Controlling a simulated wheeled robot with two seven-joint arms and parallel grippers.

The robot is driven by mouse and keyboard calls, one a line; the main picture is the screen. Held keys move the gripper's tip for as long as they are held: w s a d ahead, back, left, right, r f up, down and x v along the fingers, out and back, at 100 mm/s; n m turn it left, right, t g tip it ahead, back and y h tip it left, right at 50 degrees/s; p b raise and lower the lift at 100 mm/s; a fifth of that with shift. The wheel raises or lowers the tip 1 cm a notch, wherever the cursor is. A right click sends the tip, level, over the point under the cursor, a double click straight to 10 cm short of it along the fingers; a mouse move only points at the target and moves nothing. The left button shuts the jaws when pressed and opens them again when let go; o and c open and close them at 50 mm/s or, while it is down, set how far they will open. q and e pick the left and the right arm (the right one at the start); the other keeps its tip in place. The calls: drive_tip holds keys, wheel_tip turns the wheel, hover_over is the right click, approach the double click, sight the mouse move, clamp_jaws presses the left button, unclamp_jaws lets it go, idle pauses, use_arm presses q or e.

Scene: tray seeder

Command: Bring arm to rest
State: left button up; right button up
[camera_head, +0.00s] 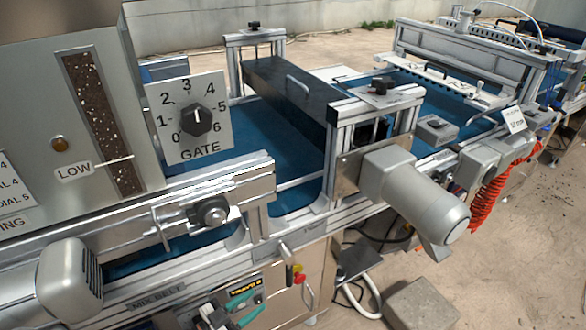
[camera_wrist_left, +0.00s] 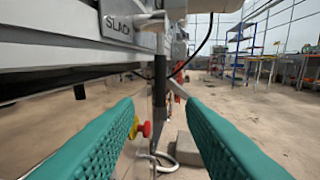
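My left gripper (camera_head: 230,314) shows at the bottom edge of the head view, in front of the machine's lower front panel and below the "MIX BELT" label. Only its teal fingers and a little of its body show. In the left wrist view the two ribbed teal fingers (camera_wrist_left: 160,104) stand wide apart with nothing held between them. A red and yellow stop button (camera_head: 298,274) is just right of the gripper; it also shows in the left wrist view (camera_wrist_left: 145,129), beyond the left finger. My right gripper is in neither view.
The seeder has a GATE dial (camera_head: 197,120) pointing up, near 3, a soil hopper (camera_head: 100,120) with a window, and a blue belt (camera_head: 270,140). A grey motor (camera_head: 420,195) juts out at the right. A concrete block (camera_head: 420,305) lies on the floor. Open floor extends to the right.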

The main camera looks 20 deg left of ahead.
use_arm(q)
drive_tip(key=s+a+f+n+g+y+p, duration=0.1)
drive_tip(key=s+a+f+g+y+p, duration=0.2)
drive_tip(key=f, duration=0.6)
drive_tip(key=s+a+f+n+g+y+p, duration=0.1)
drive_tip(key=s+f+n+g+y, duration=0.15)
drive_tip(key=s+f, duration=0.45)
drive_tip(key=s+d+f+g+y+p, duration=0.1)
drive_tip(key=s+d+f+g, duration=0.2)
drive_tip(key=s+f, duration=0.4)
drive_tip(key=s+d+f+g+y+p, duration=0.1)
drive_tip(key=s+f+g, duration=0.5)
drive_tip(key=s, duration=0.7)
drive_tip(key=d+p, duration=0.1)
drive_tip(key=d, duration=0.1)
drive_tip(key=shift+s+d+f, duration=0.3)
drive_tip(key=shift+s+f, duration=0.1)
drive_tip(key=shift+m+y, duration=0.25)
